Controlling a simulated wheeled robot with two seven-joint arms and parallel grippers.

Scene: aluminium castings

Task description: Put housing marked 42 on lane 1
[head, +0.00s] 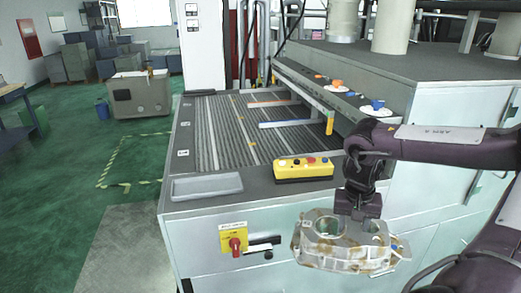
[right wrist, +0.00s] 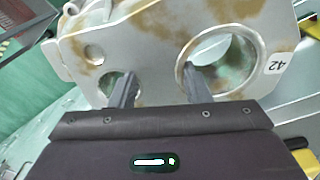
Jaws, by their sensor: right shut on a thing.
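The housing (head: 325,250) is a pale metal casting with brown stains and large round bores, held in front of the machine's front panel. In the right wrist view the housing (right wrist: 150,50) bears a white label with 42 (right wrist: 275,64). My right gripper (head: 357,212) comes down from above and is shut on the housing; in the right wrist view its fingers (right wrist: 158,85) reach to two bores, with metal between them. The lanes (head: 225,130) are dark, ribbed strips on the machine top with light dividers. Their small white tags are too small to read. My left gripper is not in view.
A yellow button box (head: 303,169) and an empty grey tray (head: 206,186) are on the machine's front ledge. A red switch (head: 235,243) is on the panel below. Blue and orange bars reach over the lanes.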

